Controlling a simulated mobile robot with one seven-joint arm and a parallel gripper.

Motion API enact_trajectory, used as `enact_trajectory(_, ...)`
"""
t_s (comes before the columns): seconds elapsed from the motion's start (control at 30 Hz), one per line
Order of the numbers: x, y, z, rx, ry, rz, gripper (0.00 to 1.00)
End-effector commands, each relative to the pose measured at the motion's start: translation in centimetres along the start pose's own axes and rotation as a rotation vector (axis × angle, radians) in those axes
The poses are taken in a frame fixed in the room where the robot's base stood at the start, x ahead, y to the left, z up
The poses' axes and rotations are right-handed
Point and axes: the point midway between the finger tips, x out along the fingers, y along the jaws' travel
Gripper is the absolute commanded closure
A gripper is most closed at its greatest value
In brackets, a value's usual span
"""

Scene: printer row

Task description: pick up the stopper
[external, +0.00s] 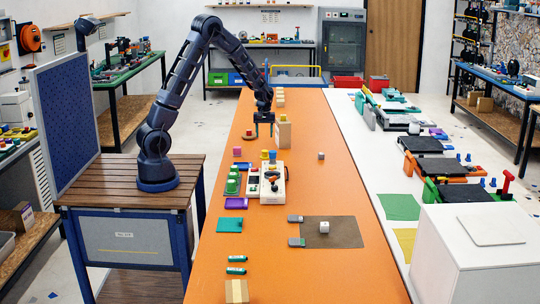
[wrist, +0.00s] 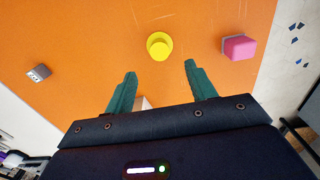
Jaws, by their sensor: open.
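A small round yellow piece, which looks like the stopper (wrist: 159,46), stands on the orange tabletop with a wider base and a narrower top. In the external view it seems to be the yellow piece (external: 264,154) near the white machine. My gripper (wrist: 160,70) has its two green fingers apart with nothing held between the tips. The stopper lies beyond the fingertips in the wrist view, roughly in line with the gap. In the external view my gripper (external: 263,134) hangs above the table, farther back than the stopper.
A pink block (wrist: 238,47) and a grey cube (wrist: 39,73) flank the stopper at a distance. A wooden block (external: 284,133) stands close beside my gripper. A white machine (external: 272,186) is in front of the stopper. Bare orange table lies to the right.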

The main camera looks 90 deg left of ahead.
Motion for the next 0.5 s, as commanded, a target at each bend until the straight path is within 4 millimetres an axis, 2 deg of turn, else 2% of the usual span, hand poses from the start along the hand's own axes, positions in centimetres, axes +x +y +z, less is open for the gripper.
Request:
enact_trajectory(0.23,1.9,-0.1,-0.3,-0.009,-0.001,-0.004,0.44)
enact_trajectory(0.5,5.5,-0.1,-0.3,-0.009,-0.002,-0.004,0.44)
